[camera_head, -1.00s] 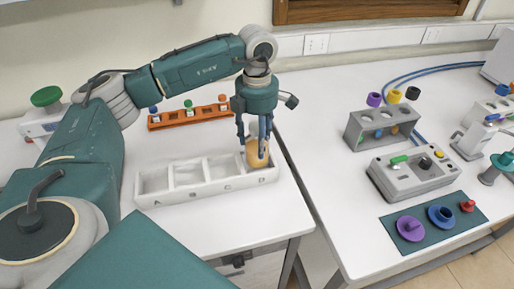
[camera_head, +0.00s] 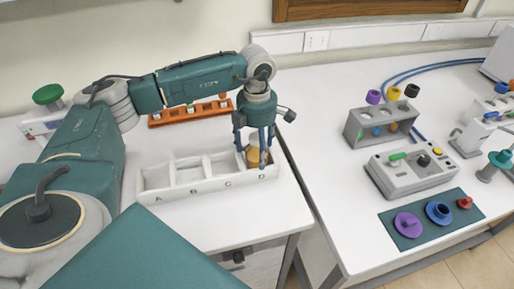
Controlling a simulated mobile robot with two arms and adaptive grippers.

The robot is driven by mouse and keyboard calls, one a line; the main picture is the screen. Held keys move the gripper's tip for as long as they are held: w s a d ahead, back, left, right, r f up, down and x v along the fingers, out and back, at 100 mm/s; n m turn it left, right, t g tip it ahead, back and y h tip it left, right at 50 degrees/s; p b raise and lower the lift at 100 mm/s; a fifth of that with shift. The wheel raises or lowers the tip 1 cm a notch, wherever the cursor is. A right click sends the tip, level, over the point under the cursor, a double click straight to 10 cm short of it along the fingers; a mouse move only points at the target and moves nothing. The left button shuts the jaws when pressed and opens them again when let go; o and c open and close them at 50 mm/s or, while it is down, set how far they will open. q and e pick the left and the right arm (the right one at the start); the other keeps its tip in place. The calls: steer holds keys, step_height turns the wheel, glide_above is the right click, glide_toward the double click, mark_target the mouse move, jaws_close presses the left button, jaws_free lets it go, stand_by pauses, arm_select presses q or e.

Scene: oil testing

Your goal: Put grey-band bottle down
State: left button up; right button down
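The amber bottle (camera_head: 254,158) is in compartment D of the white tray (camera_head: 208,188), at the tray's right end. The tray's front wall hides its lower part, so I cannot tell whether it touches the floor of the compartment. No grey band can be made out at this size. My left gripper (camera_head: 254,155) points down over compartment D, with its fingers around the bottle's upper part; it looks shut on it. My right gripper is not in view.
Compartments A, B and C look empty. An orange rack (camera_head: 170,119) with small vials stands behind the tray. On the right bench are a grey rack (camera_head: 362,137), a grey control box (camera_head: 398,179) and a dark green mat (camera_head: 395,222). A gap separates the benches.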

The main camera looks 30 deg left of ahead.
arm_select(q)
steer(key=shift+r, duration=0.15)
step_height(320, 180, up, 11)
steer(key=b, duration=0.3)
steer(key=shift+r, duration=0.5)
